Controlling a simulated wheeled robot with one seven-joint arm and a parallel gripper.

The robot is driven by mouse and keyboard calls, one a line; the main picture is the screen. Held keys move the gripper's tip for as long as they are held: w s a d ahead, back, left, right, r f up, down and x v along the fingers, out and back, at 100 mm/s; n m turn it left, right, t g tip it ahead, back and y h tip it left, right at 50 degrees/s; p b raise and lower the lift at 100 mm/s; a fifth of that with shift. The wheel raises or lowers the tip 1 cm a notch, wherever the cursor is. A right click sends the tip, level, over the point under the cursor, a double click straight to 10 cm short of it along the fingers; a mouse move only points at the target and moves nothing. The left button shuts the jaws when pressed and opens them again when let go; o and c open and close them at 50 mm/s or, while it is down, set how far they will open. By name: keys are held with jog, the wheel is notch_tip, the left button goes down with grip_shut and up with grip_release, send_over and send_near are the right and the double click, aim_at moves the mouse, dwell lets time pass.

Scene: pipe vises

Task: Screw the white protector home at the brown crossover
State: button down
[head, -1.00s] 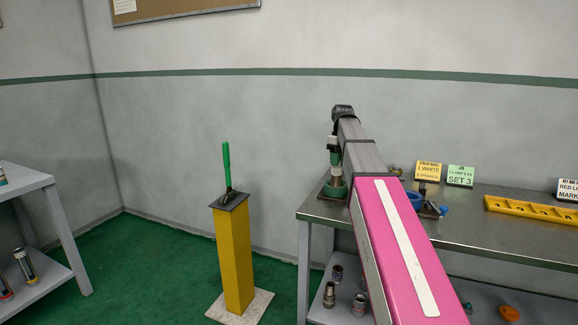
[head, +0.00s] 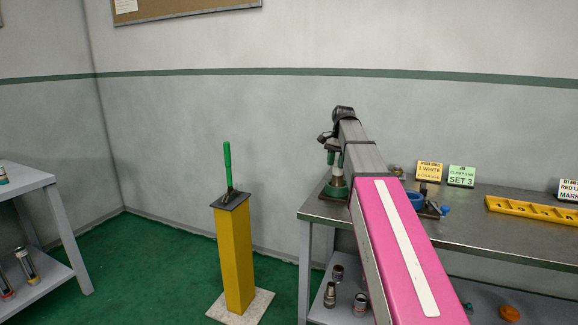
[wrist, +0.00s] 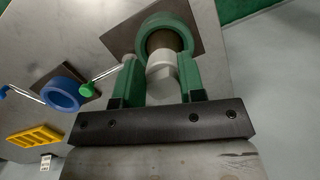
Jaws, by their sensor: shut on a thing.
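The white protector (wrist: 163,76) is between the green fingers of my gripper (wrist: 158,66) in the wrist view, and the gripper is shut on it. The brown crossover (wrist: 166,41) shows just beyond the protector, inside a green ring-shaped vise (wrist: 188,24). The protector lines up with the crossover's end and seems to meet it; the thread between them is hidden. In the head view my gripper (head: 335,157) points down over the green vise (head: 336,190) at the bench's left end. The protector and crossover are too small to make out well there.
Sign cards (head: 429,171) stand behind. A yellow post (head: 234,260) with a green upright handle stands left, with clear floor around it.

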jog(key=shift+d, duration=0.15)
jog(key=m, duration=0.3)
jog(key=shift+w+r, duration=0.1)
jog(key=shift+w, duration=0.15)
jog(key=shift+w+r+m+t, duration=0.1)
jog(key=shift+w+m+t, duration=0.1)
jog(key=shift+m, duration=0.65)
jog(key=shift+w+f+m+t, duration=0.1)
jog(key=shift+w+m+t, duration=0.1)
jog(key=shift+m, duration=0.7)
jog(key=shift+w+r+m+t, duration=0.1)
jog(key=shift+w+m+t, duration=0.1)
jog(key=shift+m, duration=0.65)
jog(key=c, duration=1)
grip_release()
jog(key=shift+y, duration=0.3)
jog(key=shift+o, duration=0.2)
jog(key=shift+s, duration=0.1)
